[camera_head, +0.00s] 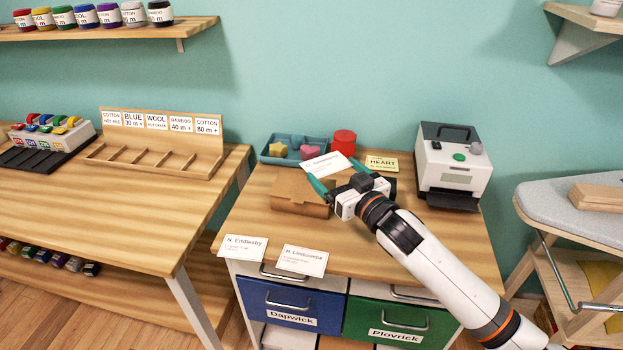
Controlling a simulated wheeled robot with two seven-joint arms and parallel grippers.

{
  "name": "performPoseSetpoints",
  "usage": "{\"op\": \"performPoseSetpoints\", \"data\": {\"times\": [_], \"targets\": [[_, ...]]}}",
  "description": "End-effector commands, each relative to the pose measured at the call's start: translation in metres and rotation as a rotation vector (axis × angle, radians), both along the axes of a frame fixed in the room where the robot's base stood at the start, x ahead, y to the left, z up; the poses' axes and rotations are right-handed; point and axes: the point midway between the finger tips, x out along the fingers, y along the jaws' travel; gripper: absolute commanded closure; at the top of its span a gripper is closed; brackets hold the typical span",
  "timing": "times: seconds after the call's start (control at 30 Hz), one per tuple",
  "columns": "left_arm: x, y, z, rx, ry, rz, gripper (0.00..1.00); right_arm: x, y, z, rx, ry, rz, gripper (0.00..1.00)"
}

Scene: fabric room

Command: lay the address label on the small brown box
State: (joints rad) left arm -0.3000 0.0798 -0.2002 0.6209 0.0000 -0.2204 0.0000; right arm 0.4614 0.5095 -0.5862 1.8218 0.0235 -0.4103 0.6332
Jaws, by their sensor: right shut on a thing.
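The small brown box (292,191) sits on the middle wooden table. My right gripper (318,182) comes in from the right and is at the box's right side, just above its top. It is shut on a white address label (328,164), whose print is too small to read surely. The label is tilted and shows over the box's back right part; I cannot tell whether it touches the box. Two other white labels, "N. Eddlesby" (244,247) and "N. Lindcombe" (303,260), lie at the table's front edge. My left gripper is not in view.
Behind the box are a blue tray (270,158) with shaped pieces, a red round container (344,142) and a yellow "HEART" card (382,163). A white-and-grey printer (452,160) stands at the back right. Blue (290,303) and green (398,324) drawers are below.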

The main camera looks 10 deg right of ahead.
Motion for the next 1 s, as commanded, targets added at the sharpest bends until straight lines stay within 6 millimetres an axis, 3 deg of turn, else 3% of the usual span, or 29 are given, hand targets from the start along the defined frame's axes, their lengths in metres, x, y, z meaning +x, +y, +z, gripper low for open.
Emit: {"op": "performPoseSetpoints", "data": {"times": [0.2,0.47,0.63,1.0], "targets": [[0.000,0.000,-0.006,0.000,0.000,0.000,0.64,-0.001,0.001,-0.044,0.001,0.005,0.001,0.31],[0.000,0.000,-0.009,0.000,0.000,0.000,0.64,-0.001,0.001,-0.066,0.000,0.002,0.001,0.31],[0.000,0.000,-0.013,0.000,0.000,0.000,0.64,-0.001,0.001,-0.091,-0.001,0.004,0.000,0.31],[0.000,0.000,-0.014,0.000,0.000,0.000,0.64,-0.001,0.001,-0.096,-0.001,0.002,0.001,0.31]]}}
